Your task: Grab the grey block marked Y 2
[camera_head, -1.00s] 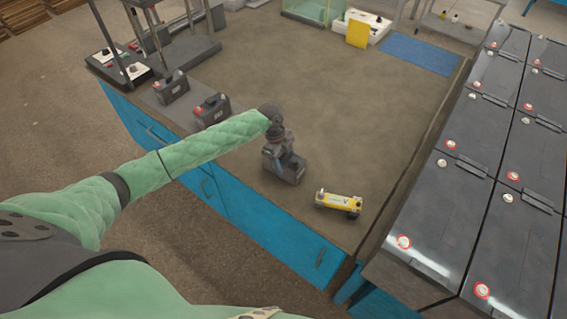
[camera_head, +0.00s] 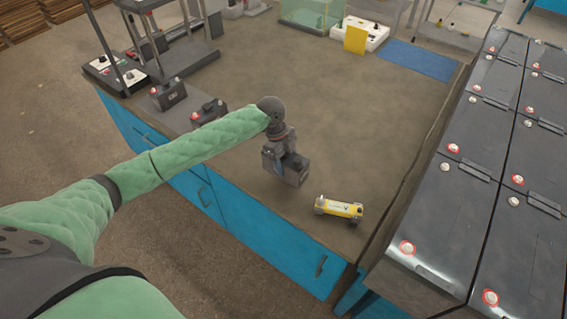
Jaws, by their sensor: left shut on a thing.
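My left gripper (camera_head: 278,150) points down above the workbench and is shut on a dark grey block (camera_head: 293,170). The block seems to hang just clear of the bench top, with a faint shadow below it. I cannot read a marking on it from here, and the fingers partly hide its top. Two similar grey blocks stand to the left on the bench, one (camera_head: 168,96) farther left and one (camera_head: 208,113) partly behind my left arm. My right gripper is not in view.
A yellow wheeled item (camera_head: 338,209) lies close to the right of the held block. Rows of large dark batteries (camera_head: 450,200) fill the right side. The middle of the bench (camera_head: 330,110) is clear.

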